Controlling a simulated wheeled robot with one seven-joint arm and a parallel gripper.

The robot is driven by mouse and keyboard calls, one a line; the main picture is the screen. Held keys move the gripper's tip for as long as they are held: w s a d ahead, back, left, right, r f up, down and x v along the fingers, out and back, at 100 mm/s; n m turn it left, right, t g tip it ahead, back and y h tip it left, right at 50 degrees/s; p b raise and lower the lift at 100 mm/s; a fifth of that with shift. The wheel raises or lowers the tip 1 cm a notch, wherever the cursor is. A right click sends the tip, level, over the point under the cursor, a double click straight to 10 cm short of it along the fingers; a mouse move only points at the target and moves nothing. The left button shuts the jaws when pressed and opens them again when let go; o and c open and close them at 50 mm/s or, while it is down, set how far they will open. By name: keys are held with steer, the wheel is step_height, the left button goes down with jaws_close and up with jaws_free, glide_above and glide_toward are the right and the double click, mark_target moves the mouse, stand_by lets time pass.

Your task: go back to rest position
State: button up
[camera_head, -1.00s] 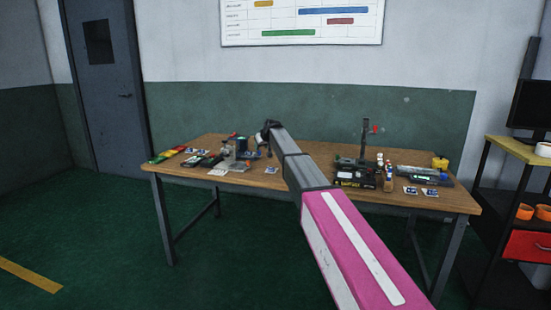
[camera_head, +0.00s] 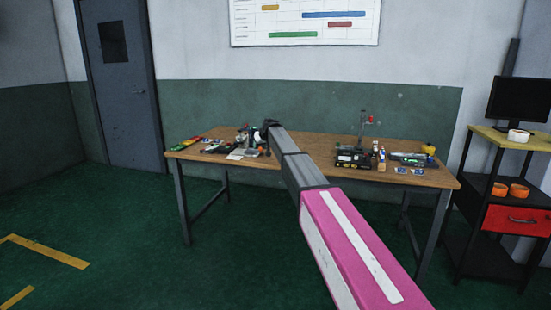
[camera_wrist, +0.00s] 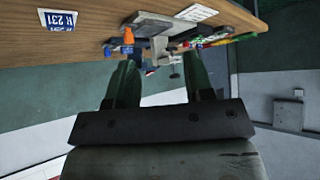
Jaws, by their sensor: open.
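My arm reaches forward from the lower right in the head view, and its far end hides most of my gripper there. In the wrist view my gripper (camera_wrist: 160,85) shows two dark green fingers held apart, with nothing between them. The wrist picture is turned, with the wooden table (camera_wrist: 85,38) along the top. Past the fingers are a grey device (camera_wrist: 158,28) and an orange-capped bottle (camera_wrist: 128,38) on the table, apart from the fingers. In the head view the table (camera_head: 310,172) stands ahead of me, below the arm's end.
Tools and small parts (camera_head: 215,146) lie on the table's left half. A stand (camera_head: 362,135), a black box (camera_head: 350,160) and bottles are on its right. A shelf cart (camera_head: 505,140) with a monitor (camera_head: 517,102) and red drawer (camera_head: 515,220) stands right. The green floor (camera_head: 120,240) at left is open.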

steer(key=s+d+f+m+g+h, duration=0.1)
steer(key=s+d+f+g, duration=0.1)
steer(key=s+d+f, duration=0.85)
steer(key=s+d+f+m+g+h, duration=0.1)
steer(key=s+d+f+m, duration=0.15)
steer(key=s+f, duration=0.85)
steer(key=s+d+f+m+g+h, duration=0.15)
steer(key=s+d+f, duration=0.5)
steer(key=s, duration=0.95)
steer(key=s+d+f+g, duration=0.1)
steer(key=s+d+f, duration=0.1)
steer(key=s, duration=0.7)
steer(key=s+d+f+g, duration=0.1)
steer(key=s+d+g, duration=0.1)
steer(key=s+d, duration=0.3)
steer(key=s+h, duration=0.1)
steer(key=s, duration=0.3)
steer(key=shift+s+d+f+m, duration=0.15)
steer(key=shift+d+f+m, duration=0.05)
steer(key=shift+f+m, duration=0.2)
